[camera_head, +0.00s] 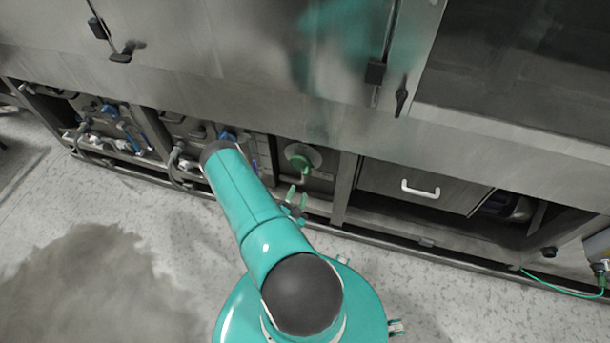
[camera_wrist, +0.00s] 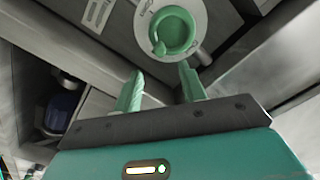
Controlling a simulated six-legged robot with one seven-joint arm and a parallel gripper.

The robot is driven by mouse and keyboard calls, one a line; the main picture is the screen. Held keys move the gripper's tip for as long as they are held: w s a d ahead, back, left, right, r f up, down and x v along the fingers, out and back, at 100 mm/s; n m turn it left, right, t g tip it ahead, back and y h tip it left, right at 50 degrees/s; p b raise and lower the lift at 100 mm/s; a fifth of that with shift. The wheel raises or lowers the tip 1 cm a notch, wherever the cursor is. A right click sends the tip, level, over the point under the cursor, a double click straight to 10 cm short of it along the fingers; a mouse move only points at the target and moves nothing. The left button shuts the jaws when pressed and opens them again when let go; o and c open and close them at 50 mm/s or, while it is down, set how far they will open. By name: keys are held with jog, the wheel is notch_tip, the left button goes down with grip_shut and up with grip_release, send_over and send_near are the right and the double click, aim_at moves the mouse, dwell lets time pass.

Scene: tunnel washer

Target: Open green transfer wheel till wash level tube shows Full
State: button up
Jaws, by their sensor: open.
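The green transfer wheel (camera_head: 301,157) sits on a pale round plate in the lower bay of the steel washer. In the wrist view the green wheel (camera_wrist: 173,31) is at the top, a ring with a small knob at its lower left. My gripper (camera_wrist: 160,72) is open and empty, its two green fingers pointing toward the wheel with a visible gap short of it. In the head view my gripper (camera_head: 295,203) shows small beside my teal arm, below the wheel. I cannot make out a wash level tube in either view.
A drawer with a white handle (camera_head: 420,189) is right of the wheel. Blue valves and pipes (camera_head: 110,125) fill the bays on the left. A steel rail (camera_head: 400,245) runs along the washer's foot. The speckled floor (camera_head: 180,240) before it is clear.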

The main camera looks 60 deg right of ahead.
aim_at(305, 174)
jog(key=d, duration=0.3)
jog(key=w+d, duration=0.1)
jog(key=d, duration=0.5)
jog(key=shift+w+d, duration=0.25)
grip_shut()
